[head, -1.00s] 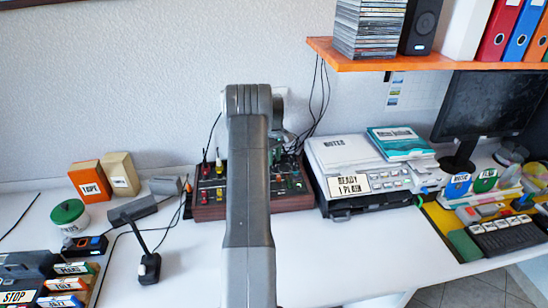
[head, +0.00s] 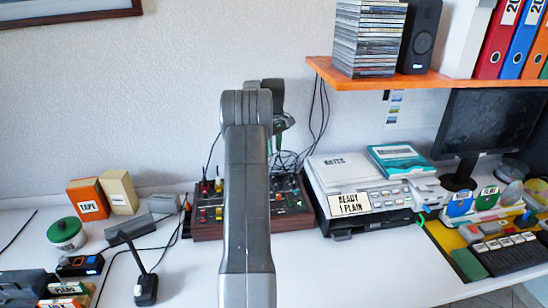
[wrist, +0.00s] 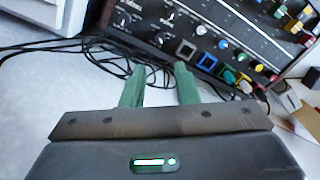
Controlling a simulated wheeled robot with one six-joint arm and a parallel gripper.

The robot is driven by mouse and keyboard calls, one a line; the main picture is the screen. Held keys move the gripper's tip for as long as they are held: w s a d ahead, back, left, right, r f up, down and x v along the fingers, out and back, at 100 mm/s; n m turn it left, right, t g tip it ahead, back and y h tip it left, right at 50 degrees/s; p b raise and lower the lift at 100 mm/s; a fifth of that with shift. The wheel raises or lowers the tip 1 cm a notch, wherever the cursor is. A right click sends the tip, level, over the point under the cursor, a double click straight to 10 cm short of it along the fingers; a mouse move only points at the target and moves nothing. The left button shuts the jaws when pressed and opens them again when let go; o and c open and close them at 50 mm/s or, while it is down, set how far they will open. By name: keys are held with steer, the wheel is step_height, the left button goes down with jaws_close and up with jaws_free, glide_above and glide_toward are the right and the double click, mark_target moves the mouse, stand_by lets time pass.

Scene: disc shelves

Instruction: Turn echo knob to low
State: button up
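The dark control panel with wooden sides (head: 205,232) stands against the wall, and my arm hides its middle in the head view. In the wrist view the panel (wrist: 215,22) fills the upper right, tilted, with small dark knobs with white pointers at its left and white, blue, green, yellow and red knobs or buttons further right. Its lettering is too small to read, so I cannot tell which is the echo knob or where it points. My gripper (wrist: 158,88) is open, with two green fingers apart and nothing between them. The fingertips appear short of the panel and touch no knob.
Black cables (wrist: 85,45) lie loosely beside the panel. A printer-like machine (head: 365,195) stands right of it; a small dark microphone (head: 146,290) stands in front on the left. An orange shelf (head: 450,78) overhangs the right side. The white table front is mostly clear.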

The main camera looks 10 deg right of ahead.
steer(key=shift+r, duration=0.35)
steer(key=s+a+f+m+t+h+b, duration=0.15)
steer(key=s+m+t, duration=0.35)
steer(key=m, duration=0.5)
steer(key=shift+g, duration=0.4)
steer(key=x, duration=0.6)
steer(key=p+x, duration=0.1)
steer(key=x, duration=0.6)
steer(key=shift+s+a+f+p, duration=0.15)
steer(key=shift+a+f+p, duration=0.05)
steer(key=shift+a+p, duration=0.1)
steer(key=shift+c, duration=0.5)
jaws_close()
